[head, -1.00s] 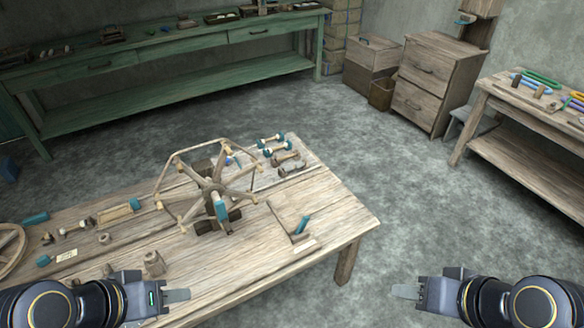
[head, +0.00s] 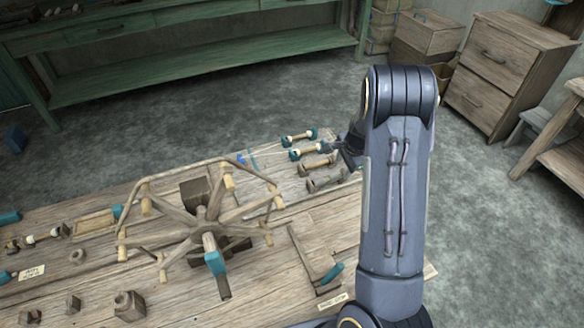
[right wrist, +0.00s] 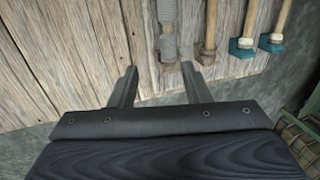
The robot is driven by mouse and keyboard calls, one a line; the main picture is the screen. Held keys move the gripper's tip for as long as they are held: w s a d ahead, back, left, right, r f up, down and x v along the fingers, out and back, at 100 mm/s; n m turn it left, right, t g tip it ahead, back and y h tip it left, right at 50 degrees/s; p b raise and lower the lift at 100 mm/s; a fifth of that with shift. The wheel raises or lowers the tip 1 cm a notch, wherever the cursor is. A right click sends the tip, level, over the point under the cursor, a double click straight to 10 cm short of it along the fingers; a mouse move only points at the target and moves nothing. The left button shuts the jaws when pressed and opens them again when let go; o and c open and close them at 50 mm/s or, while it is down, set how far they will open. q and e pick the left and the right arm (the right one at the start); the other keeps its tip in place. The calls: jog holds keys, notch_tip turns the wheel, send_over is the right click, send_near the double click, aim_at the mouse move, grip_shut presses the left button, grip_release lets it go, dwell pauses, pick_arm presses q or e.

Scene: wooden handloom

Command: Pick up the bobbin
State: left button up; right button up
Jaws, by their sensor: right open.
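Several bobbins lie in a row near the far right edge of the wooden table. Two have teal ends: one at the back (head: 300,137) and one just in front of it (head: 307,151). A plain brown bobbin (head: 318,165) and a greyish bobbin (head: 327,180) lie nearer. My right gripper (head: 345,149) is at the right ends of the row, partly hidden by my arm. In the right wrist view it is open and empty (right wrist: 160,68). The grey bobbin (right wrist: 167,32) lies ahead of the gap between its fingers, with the brown one (right wrist: 207,35) to its right. My left gripper is out of view.
A spoked wooden winder (head: 200,225) stands left of the row on the table (head: 275,290). A green bench (head: 200,85) and a drawer cabinet (head: 510,70) stand behind.

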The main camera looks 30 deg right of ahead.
aim_at(332, 177)
jog(key=x, duration=0.3)
jog(key=w+x, duration=0.1)
jog(key=x, duration=0.2)
jog(key=b+x, duration=0.1)
jog(key=x, duration=0.2)
jog(key=shift+w+a+r, duration=0.15)
jog(key=shift+w+a, duration=0.05)
jog(key=shift+a, duration=0.2)
jog(key=shift+c, duration=0.3)
grip_shut()
